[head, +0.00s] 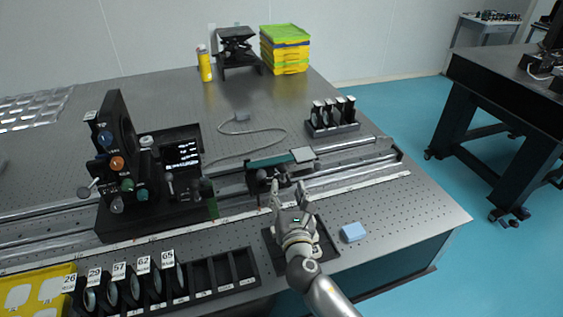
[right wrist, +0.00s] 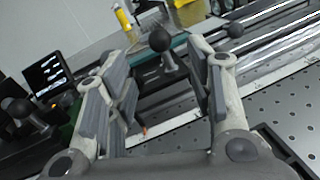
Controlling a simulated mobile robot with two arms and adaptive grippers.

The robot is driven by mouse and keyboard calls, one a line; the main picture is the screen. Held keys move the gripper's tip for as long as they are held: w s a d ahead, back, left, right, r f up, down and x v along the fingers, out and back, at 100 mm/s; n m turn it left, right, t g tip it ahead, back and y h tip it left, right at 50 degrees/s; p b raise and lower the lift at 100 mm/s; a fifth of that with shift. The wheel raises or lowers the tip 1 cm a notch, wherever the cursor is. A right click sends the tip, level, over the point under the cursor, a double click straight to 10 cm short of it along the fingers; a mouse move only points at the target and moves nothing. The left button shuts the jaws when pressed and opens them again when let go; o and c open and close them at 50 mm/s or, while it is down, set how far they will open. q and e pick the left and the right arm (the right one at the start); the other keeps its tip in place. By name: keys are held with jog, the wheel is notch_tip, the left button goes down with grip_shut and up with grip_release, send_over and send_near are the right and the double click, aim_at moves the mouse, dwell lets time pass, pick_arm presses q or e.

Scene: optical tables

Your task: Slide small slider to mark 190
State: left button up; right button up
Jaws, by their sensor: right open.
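The small slider (head: 266,174) is a dark carriage with a green plate on top, sitting on the twin rail to the right of the big black instrument. A white ruler strip (head: 349,185) runs along the front of the rail; its numbers are too small to read. My right gripper (head: 290,192) is open just in front of the slider. In the right wrist view, the open right gripper (right wrist: 160,95) has a black ball knob (right wrist: 161,40) of the slider beyond and between its fingers, apart from them. My left gripper is not in view.
The large black instrument (head: 140,175) with knobs and a small screen stands left on the rail. A rack of numbered lenses (head: 155,287) lies in front. A light blue block (head: 353,232) lies right of my arm. The rail (head: 360,160) is clear right of the slider.

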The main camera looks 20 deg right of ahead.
aim_at(284, 172)
jog(key=shift+w+d+r, duration=0.1)
jog(key=shift+w+r, duration=0.05)
jog(key=shift+w, duration=0.45)
jog(key=shift+w+d+r, duration=0.1)
jog(key=shift+w, duration=0.45)
jog(key=w, duration=0.3)
jog(key=shift+w+d+f, duration=0.15)
jog(key=shift+w+d, duration=0.05)
jog(key=shift+d, duration=0.05)
jog(key=shift+w+d, duration=0.15)
jog(key=shift+w, duration=0.8)
jog(key=shift+w+d, duration=0.15)
jog(key=shift+w, duration=0.75)
jog(key=shift+c, duration=1.1)
jog(key=c, duration=0.5)
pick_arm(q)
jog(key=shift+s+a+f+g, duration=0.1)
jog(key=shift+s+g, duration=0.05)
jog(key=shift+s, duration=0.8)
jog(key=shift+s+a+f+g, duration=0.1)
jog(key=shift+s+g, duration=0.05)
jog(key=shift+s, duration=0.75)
pick_arm(e)
grip_shut()
